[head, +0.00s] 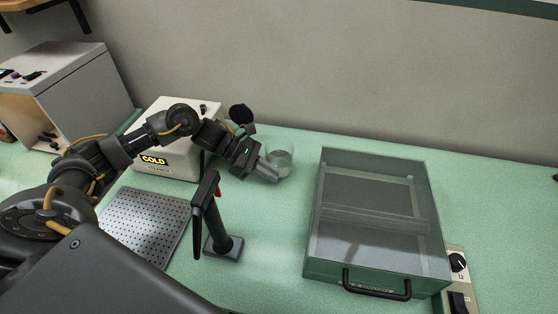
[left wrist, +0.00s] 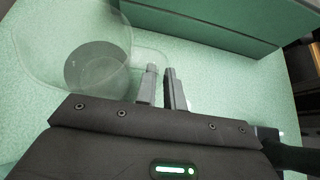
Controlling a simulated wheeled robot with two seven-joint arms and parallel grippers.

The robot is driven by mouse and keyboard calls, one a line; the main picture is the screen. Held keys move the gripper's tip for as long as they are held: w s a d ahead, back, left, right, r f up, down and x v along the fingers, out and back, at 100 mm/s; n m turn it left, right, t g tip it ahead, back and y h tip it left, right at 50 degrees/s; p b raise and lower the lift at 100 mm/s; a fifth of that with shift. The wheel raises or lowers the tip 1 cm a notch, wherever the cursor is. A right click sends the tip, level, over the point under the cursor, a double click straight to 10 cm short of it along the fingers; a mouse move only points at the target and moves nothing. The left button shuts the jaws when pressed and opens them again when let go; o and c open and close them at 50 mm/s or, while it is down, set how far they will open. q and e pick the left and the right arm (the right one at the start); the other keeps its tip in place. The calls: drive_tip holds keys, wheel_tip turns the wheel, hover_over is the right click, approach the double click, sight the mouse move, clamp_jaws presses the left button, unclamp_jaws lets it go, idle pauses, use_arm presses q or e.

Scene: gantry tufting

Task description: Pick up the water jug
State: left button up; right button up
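The water jug (head: 280,163) is a clear, see-through vessel near the back wall, right of the white COLD box. In the left wrist view the jug (left wrist: 95,65) fills the upper left, with its darker round base visible and its faint handle reaching right. My left gripper (head: 268,172) is at the jug's near side. In the left wrist view its two fingers (left wrist: 162,86) are close together with a narrow gap, at the outer part of the handle, and look shut on it. The clear handle is hard to make out between the fingertips. My right gripper is not in view.
A white box marked COLD (head: 165,170) stands left of the jug. A perforated plate (head: 145,228) and a black upright stand (head: 225,245) are nearer. A green case with a clear lid (head: 375,215) takes up the right. The green counter (head: 275,225) is clear between stand and case.

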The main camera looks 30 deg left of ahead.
use_arm(q)
clamp_jaws()
drive_tip(key=shift+s, duration=0.1)
drive_tip(key=shift+r+b, duration=0.3)
drive_tip(key=shift+r, duration=0.35)
wheel_tip(320, 180, up, 17)
drive_tip(key=b, duration=0.4)
idle(0.4)
